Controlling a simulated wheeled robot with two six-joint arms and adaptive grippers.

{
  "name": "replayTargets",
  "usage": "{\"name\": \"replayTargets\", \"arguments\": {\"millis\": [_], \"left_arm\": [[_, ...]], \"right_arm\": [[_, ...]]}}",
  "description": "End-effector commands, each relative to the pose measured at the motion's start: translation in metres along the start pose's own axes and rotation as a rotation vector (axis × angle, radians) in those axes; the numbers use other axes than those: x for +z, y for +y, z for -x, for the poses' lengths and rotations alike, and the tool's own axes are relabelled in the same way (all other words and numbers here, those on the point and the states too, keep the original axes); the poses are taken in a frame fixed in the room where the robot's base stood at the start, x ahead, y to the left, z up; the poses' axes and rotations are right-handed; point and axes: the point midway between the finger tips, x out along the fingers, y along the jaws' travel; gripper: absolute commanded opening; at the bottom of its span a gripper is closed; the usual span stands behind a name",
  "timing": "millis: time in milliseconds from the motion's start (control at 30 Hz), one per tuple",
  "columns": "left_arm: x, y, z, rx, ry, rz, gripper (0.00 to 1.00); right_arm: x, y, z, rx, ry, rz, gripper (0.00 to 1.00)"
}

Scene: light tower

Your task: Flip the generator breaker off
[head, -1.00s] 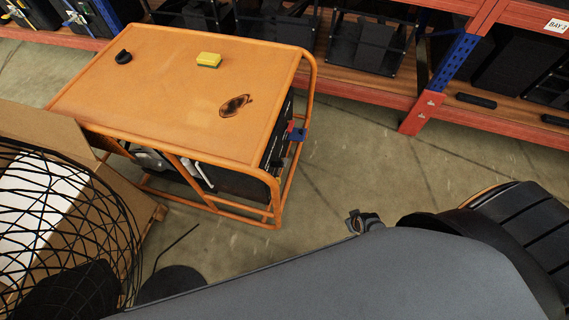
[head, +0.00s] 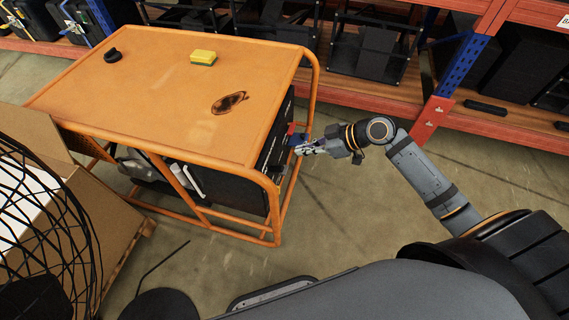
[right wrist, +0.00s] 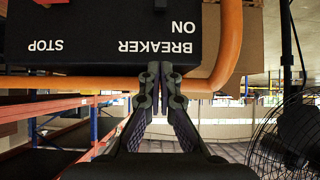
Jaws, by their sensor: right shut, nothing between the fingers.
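The orange-framed generator (head: 170,85) stands on the floor in the head view. Its black control panel (right wrist: 85,40) fills the upper left of the right wrist view, with upside-down white labels reading BREAKER, ON and STOP. A dark part at the top edge above the BREAKER label is cut off, so I cannot tell the switch's position. My right gripper (head: 304,148) is at the generator's right end, beside a small blue and red part (head: 293,137). In the wrist view its fingertips (right wrist: 160,72) are together and empty, close to the panel edge below BREAKER. My left gripper is out of view.
A yellow sponge (head: 203,58) and a black ring (head: 112,55) lie on the generator top. An orange tube (right wrist: 228,45) of the frame runs beside the panel. A wire cage fan (head: 45,215) and boxes stand left; red shelving (head: 432,115) stands behind. Floor at right is clear.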

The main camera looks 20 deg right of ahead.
Motion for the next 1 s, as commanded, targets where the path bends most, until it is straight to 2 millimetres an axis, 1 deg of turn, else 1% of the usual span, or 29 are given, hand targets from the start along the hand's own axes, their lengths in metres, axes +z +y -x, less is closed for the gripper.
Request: {"name": "replayTargets", "arguments": {"millis": [167, 533, 600, 700, 833, 1000], "left_arm": [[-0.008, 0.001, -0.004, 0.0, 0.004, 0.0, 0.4], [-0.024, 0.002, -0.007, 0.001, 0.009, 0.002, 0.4], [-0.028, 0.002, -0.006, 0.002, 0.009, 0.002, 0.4], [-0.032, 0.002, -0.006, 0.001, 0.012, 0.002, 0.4], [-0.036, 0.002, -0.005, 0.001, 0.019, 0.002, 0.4], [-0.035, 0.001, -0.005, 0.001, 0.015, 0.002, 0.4]], "right_arm": [[-0.001, 0.0, -0.024, -0.001, 0.01, -0.007, 0.0], [-0.001, -0.001, -0.1, -0.002, 0.006, -0.007, 0.0], [0.015, 0.0, -0.102, 0.0, -0.004, -0.004, 0.0], [0.027, 0.0, -0.104, 0.0, -0.002, -0.003, 0.0], [0.036, 0.0, -0.106, 0.0, -0.001, -0.003, 0.0], [0.039, 0.0, -0.107, 0.001, 0.001, -0.002, 0.0]]}}
